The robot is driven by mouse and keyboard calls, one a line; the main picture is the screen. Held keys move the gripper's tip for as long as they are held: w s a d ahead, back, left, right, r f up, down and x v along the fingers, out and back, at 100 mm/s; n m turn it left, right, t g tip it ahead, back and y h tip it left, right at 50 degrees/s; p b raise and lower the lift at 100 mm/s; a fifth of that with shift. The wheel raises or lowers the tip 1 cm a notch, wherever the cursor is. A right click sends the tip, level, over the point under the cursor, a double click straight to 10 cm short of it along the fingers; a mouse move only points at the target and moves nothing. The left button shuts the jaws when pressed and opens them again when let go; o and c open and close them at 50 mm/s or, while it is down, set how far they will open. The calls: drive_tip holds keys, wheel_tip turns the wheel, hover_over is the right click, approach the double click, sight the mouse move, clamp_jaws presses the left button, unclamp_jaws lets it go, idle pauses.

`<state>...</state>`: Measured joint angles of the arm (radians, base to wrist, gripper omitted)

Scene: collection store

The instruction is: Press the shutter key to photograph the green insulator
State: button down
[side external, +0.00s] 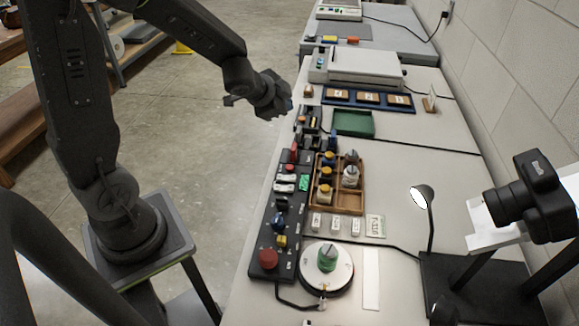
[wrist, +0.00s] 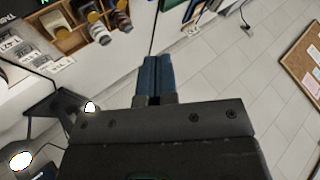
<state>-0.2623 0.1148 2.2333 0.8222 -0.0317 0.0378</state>
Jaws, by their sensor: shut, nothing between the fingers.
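The green insulator (side external: 327,257) stands upright on a round white turntable (side external: 340,275) at the near end of the table. A black control panel (side external: 262,235) lies to its left, with a red mushroom button (side external: 268,257), a small yellow key (side external: 282,241), a blue knob (side external: 278,220) and other keys. I cannot read which is the shutter key. My gripper (side external: 290,106) is raised near the table's left edge, well beyond the panel and apart from it. Its blue fingers (wrist: 155,76) are together and empty in the wrist view.
A wooden tray (side external: 338,210) with several insulators stands right of the panel; it also shows in the wrist view (wrist: 72,40). A camera (side external: 530,195) and a lamp (side external: 424,195) stand at right. A green tray (side external: 353,123) lies farther back. Cables cross the table.

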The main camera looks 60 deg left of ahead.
sight(289, 168)
wheel_tip(289, 168, down, 9)
drive_tip(key=w+m+h, duration=0.2)
drive_tip(key=m+h, duration=0.1)
drive_tip(key=shift+a+f+m+h, duration=0.2)
drive_tip(key=shift+a+m+h, duration=0.1)
drive_tip(key=shift+m, duration=0.1)
drive_tip(key=shift+f, duration=0.1)
drive_tip(key=shift+w+f, duration=0.1)
drive_tip(key=shift+f, duration=4.2)
drive_tip(key=shift+f, duration=0.15)
drive_tip(key=shift+f, duration=0.25)
drive_tip(key=shift+f, duration=0.5)
drive_tip(key=shift+r, duration=0.9)
